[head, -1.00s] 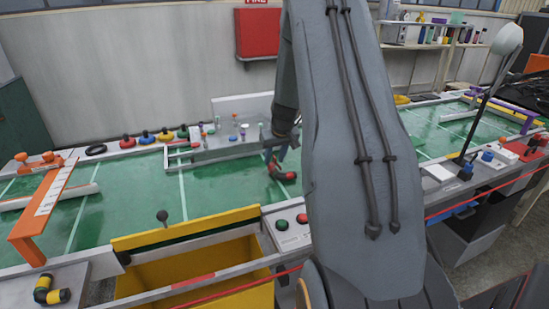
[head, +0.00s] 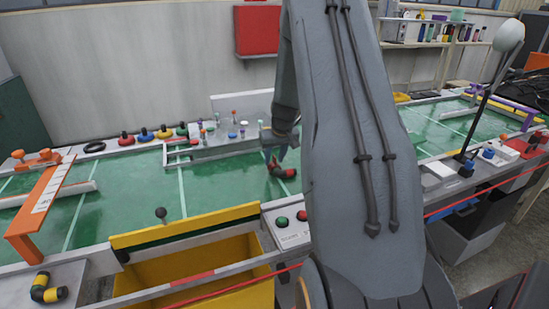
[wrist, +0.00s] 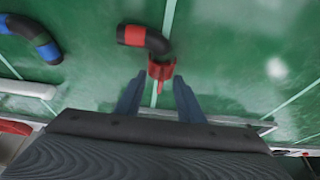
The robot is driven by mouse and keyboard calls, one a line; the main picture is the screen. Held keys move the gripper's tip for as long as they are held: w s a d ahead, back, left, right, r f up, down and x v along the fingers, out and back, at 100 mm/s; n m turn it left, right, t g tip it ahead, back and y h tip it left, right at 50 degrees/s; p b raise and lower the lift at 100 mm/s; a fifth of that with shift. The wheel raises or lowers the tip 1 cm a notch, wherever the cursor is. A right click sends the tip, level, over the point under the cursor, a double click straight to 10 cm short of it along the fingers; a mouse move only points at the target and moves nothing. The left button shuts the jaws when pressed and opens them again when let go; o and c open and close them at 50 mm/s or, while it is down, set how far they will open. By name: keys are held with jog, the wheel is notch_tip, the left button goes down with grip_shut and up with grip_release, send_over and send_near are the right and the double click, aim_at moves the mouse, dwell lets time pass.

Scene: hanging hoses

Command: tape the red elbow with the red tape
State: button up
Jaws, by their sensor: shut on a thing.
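The red elbow (head: 279,170), a bent black piece with red bands, lies on the green surface in the head view. It also shows in the wrist view (wrist: 154,40), with a red band at its left end. My gripper (wrist: 160,80) is at its near end, its fingers either side of a small red piece (wrist: 161,71) that looks like the red tape, and is shut on it. The red piece touches or overlaps the elbow end; I cannot tell which. In the head view my gripper (head: 272,150) is partly hidden behind my arm.
A blue-banded elbow (wrist: 36,38) lies at the left of the wrist view. A yellow-banded elbow (head: 48,289) sits front left. An orange bridge (head: 40,207), a yellow bin (head: 195,280) and a low rack (head: 225,147) stand around the green surface, which has free room left.

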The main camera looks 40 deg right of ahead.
jog(key=shift+f+b, duration=0.6)
jog(key=shift+f, duration=0.1)
dwell(0.3)
jog(key=o, duration=1.2)
jog(key=shift+c, duration=0.2)
jog(key=shift+r, duration=0.1)
jog(key=v, duration=0.7)
jog(key=shift+r+b, duration=0.3)
jog(key=shift+b, duration=0.15)
jog(key=shift+s, duration=0.15)
